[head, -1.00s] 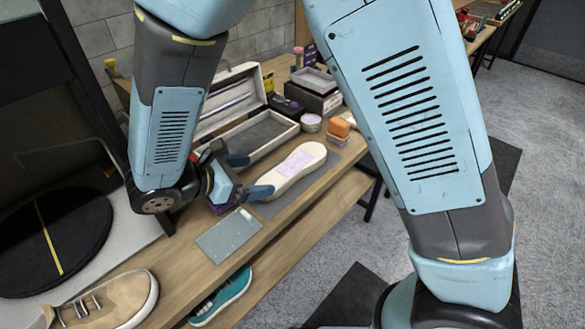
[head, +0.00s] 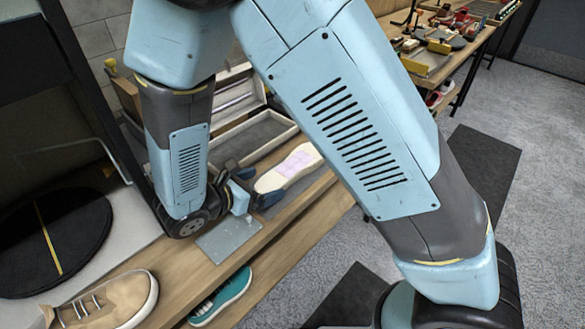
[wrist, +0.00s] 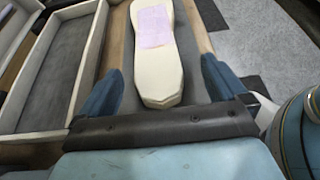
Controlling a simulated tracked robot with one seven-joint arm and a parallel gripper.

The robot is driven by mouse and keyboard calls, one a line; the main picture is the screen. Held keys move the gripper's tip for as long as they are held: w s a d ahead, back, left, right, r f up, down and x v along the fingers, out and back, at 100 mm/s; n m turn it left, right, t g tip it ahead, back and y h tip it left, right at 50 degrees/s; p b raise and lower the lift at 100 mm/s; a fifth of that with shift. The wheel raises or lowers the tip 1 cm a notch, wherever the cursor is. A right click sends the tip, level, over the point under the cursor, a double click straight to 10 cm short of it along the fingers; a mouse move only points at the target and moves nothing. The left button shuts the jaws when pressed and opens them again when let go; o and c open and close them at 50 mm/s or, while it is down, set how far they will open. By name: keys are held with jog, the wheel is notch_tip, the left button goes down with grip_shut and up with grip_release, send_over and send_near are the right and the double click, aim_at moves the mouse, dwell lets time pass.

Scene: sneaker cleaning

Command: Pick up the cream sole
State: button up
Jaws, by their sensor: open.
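The cream sole (head: 301,158) lies flat on a dark grey mat on the wooden bench, with a pale lilac patch on its top. In the wrist view the sole (wrist: 160,80) runs away from me, its near end between my fingers. My gripper (head: 250,183) is open at the sole's near end. In the wrist view my gripper (wrist: 160,88) has one blue finger on each side of the sole, with a gap on both sides. The sole's height relative to the fingertips is hard to tell.
A long open tray (head: 250,137) lies left of the sole and close to my left finger in the wrist view (wrist: 52,70). A grey plate (head: 228,238) lies nearer on the bench. A tan shoe (head: 110,300) and a teal shoe (head: 222,295) are at the front. My arm hides the bench's far part.

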aim_at(276, 178)
jog(key=shift+a+x, duration=0.2)
jog(key=shift+x, duration=2.45)
jog(key=shift+w, duration=0.2)
jog(key=c, duration=1.1)
jog(key=shift+c, duration=0.2)
